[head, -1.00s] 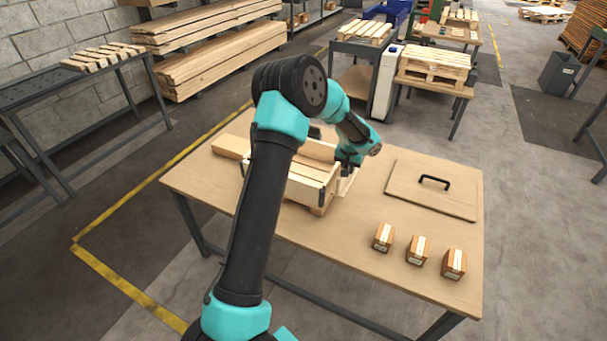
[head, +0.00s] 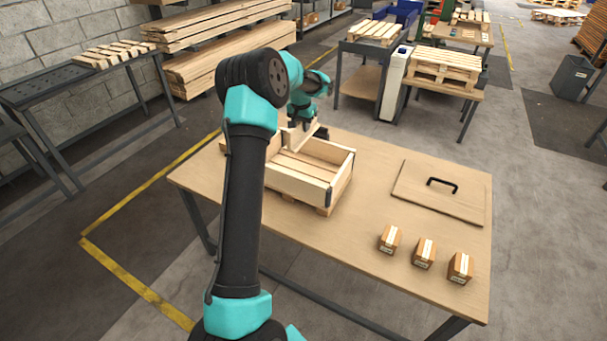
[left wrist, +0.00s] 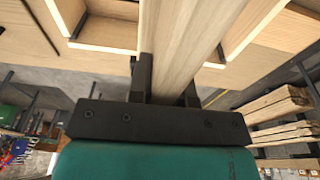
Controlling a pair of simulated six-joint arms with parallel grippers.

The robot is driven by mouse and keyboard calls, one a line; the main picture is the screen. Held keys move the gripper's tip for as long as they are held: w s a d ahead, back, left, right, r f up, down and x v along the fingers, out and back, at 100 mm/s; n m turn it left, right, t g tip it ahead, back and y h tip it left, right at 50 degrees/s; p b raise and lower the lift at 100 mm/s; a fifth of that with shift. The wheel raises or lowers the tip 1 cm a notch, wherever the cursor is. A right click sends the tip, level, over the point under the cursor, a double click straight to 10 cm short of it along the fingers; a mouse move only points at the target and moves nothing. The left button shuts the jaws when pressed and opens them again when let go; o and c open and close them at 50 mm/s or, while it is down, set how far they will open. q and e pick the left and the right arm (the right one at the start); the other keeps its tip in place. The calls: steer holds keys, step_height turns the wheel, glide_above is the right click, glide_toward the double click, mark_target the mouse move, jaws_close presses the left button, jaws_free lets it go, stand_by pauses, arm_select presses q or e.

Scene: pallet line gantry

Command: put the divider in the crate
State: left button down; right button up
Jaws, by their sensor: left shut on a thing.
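The open wooden crate (head: 300,187) stands on the table, its left end partly hidden behind my left arm. Its slatted floor shows. My left gripper (head: 304,124) is at the crate's back side and is shut on the divider (head: 299,137), a pale flat board. The divider is above the crate's back part; I cannot tell whether it touches the crate. In the left wrist view the divider (left wrist: 183,38) runs away from between the fingers (left wrist: 166,82), with crate walls (left wrist: 97,42) to both sides. My right gripper is not in view.
A flat wooden lid (head: 440,193) with a black handle lies right of the crate. Three small cartons (head: 423,253) stand in a row near the table's front right edge. The tabletop (head: 365,205) between crate and lid is clear.

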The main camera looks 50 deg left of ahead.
mark_target(300, 141)
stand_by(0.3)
arm_select(q)
step_height(300, 141, down, 13)
steer(key=shift+f, duration=0.2)
stand_by(0.4)
steer(key=shift+f, duration=2.25)
steer(key=shift+f, duration=0.15)
steer(key=c, duration=1.1)
jaws_free()
steer(key=shift+o, duration=0.2)
steer(key=r, duration=0.4)
steer(key=s+r, duration=0.1)
steer(key=r, duration=0.7)
steer(key=shift+s+d+r, duration=0.1)
steer(key=shift+s+d, duration=0.15)
steer(key=shift+s, duration=0.15)
